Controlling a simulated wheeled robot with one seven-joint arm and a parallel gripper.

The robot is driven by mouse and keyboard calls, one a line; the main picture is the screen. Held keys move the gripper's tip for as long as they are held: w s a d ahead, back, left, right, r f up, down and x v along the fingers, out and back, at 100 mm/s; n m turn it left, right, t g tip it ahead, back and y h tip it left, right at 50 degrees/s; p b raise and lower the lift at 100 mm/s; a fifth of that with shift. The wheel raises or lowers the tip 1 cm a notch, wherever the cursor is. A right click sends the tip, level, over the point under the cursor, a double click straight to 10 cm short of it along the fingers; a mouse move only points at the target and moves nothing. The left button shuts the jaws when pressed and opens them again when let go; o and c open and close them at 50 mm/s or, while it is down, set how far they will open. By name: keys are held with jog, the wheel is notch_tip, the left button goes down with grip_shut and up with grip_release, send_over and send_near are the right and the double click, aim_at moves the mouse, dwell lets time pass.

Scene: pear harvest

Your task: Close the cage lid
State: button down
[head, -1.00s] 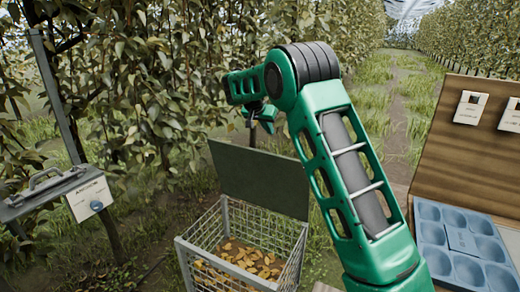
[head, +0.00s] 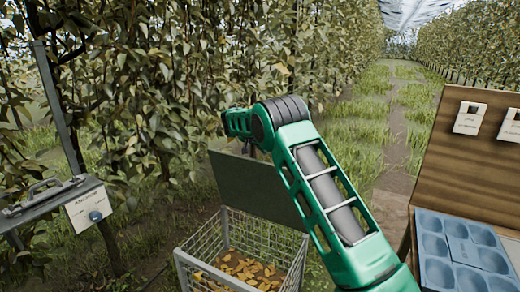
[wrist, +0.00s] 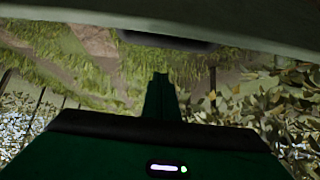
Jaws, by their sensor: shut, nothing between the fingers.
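The wire cage (head: 182,262) stands low in the middle of the head view, with its dark green lid (head: 255,190) raised nearly upright at its far side. Brown and yellow leaves lie inside. My gripper (head: 248,150) is at the lid's top edge, mostly hidden behind the lid; contact cannot be told. In the wrist view my gripper (wrist: 160,76) shows as a narrow, shut, empty green tip. A pale grey-green surface crosses the top of that view, probably the lid.
A blue moulded tray (head: 455,245) and a wooden board (head: 470,150) with white tags are at right. Leafy trees crowd the left; a grass path lies beyond.

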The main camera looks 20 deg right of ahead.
jog(key=shift+s+a+f, duration=1)
jog(key=shift+a+f, duration=0.1)
jog(key=shift+f, duration=0.1)
